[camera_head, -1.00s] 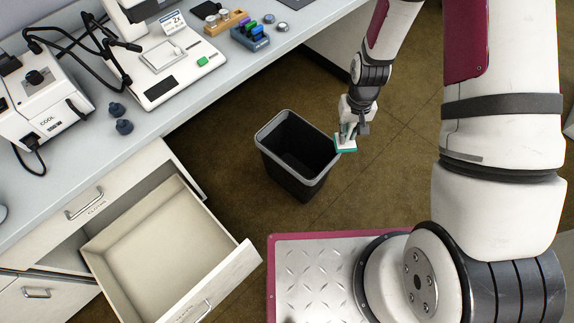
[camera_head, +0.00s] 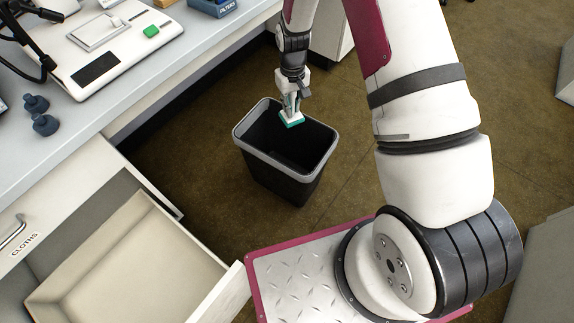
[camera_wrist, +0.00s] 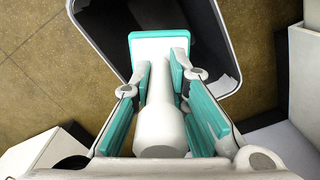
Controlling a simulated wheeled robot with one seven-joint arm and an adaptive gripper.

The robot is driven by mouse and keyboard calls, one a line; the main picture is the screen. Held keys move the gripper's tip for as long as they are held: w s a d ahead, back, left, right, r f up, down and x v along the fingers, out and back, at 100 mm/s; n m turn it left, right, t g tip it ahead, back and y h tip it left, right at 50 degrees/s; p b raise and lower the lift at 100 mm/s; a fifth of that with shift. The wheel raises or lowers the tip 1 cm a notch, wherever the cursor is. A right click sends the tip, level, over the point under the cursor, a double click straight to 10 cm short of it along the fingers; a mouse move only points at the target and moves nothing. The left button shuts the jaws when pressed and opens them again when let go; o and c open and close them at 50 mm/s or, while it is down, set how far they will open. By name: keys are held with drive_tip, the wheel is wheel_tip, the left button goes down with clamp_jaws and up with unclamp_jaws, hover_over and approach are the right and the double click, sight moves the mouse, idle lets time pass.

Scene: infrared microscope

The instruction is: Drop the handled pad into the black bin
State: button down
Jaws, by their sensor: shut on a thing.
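The handled pad (camera_head: 292,119) is a white block with a teal face and a pale handle. My gripper (camera_head: 290,101) is shut on its handle. In the wrist view the pad (camera_wrist: 158,45) sticks out past the fingers (camera_wrist: 160,85), which hold the white handle (camera_wrist: 160,125) between their teal pads. The black bin (camera_head: 268,170) stands on the floor with a grey rim. In the head view the pad appears over the bin's opening, near its far side. In the wrist view the bin (camera_wrist: 232,90) lies beyond the pad. The exact height above the rim is hard to tell.
An open, empty-looking drawer (camera_head: 130,262) juts out left of the bin. The lab bench (camera_head: 150,95) with a microscope base (camera_head: 108,50) and dark knobs (camera_head: 44,124) is at the left. Brown floor (camera_head: 350,165) is clear right of the bin.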

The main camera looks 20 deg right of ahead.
drive_tip(key=shift+w+f+b, duration=0.45)
drive_tip(key=shift+f+b, duration=0.05)
drive_tip(key=shift+f, duration=0.15)
drive_tip(key=shift+w+f+b, duration=0.4)
drive_tip(key=shift+f+b, duration=0.05)
drive_tip(key=shift+f, duration=0.15)
wheel_tip(320, 180, down, 6)
drive_tip(key=b, duration=0.3)
drive_tip(key=shift+r, duration=0.1)
drive_tip(key=c, duration=1.5)
unclamp_jaws()
drive_tip(key=shift+r, duration=0.1)
wheel_tip(320, 180, up, 12)
drive_tip(key=shift+f, duration=0.1)
